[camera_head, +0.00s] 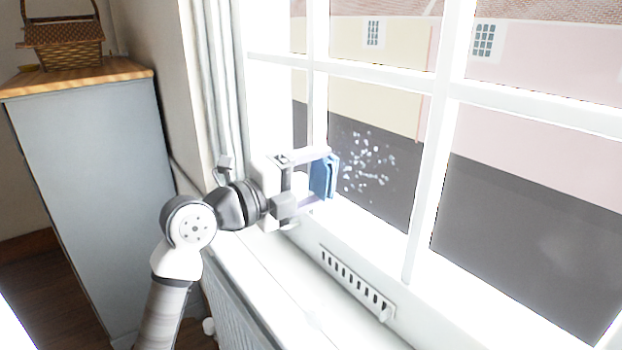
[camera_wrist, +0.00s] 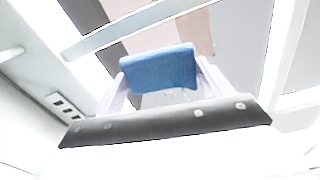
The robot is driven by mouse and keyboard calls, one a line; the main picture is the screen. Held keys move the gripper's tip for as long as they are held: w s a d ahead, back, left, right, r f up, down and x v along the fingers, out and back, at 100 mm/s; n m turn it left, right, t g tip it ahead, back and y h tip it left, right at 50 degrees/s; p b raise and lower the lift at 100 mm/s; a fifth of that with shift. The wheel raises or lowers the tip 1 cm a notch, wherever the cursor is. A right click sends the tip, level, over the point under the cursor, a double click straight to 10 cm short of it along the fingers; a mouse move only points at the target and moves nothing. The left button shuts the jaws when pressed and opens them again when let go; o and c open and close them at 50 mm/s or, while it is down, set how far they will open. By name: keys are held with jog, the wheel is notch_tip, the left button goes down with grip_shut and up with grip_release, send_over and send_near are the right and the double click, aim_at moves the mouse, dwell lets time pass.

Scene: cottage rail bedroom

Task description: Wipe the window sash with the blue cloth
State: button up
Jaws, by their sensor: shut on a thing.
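My gripper (camera_head: 318,178) is shut on the folded blue cloth (camera_head: 323,176). The cloth also shows in the wrist view (camera_wrist: 160,70), held between the two pale fingers of my gripper (camera_wrist: 160,88). The window sash (camera_head: 424,190) has white bars and several panes. The cloth is upright in front of a lower pane, close to the glass; I cannot tell if it touches. A patch of pale specks (camera_head: 366,168) shows on that pane, just right of the cloth. Part of the pane is hidden behind my gripper and the cloth.
A white sill (camera_head: 290,295) runs below the window, with a slotted vent strip (camera_head: 357,284) on it. A radiator (camera_head: 238,305) is below the sill. A grey cabinet (camera_head: 90,180) with a wooden top and wicker basket (camera_head: 65,45) stands at the left. A pale curtain (camera_head: 213,75) hangs beside the window.

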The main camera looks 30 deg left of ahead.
jog(key=shift+x, duration=0.9)
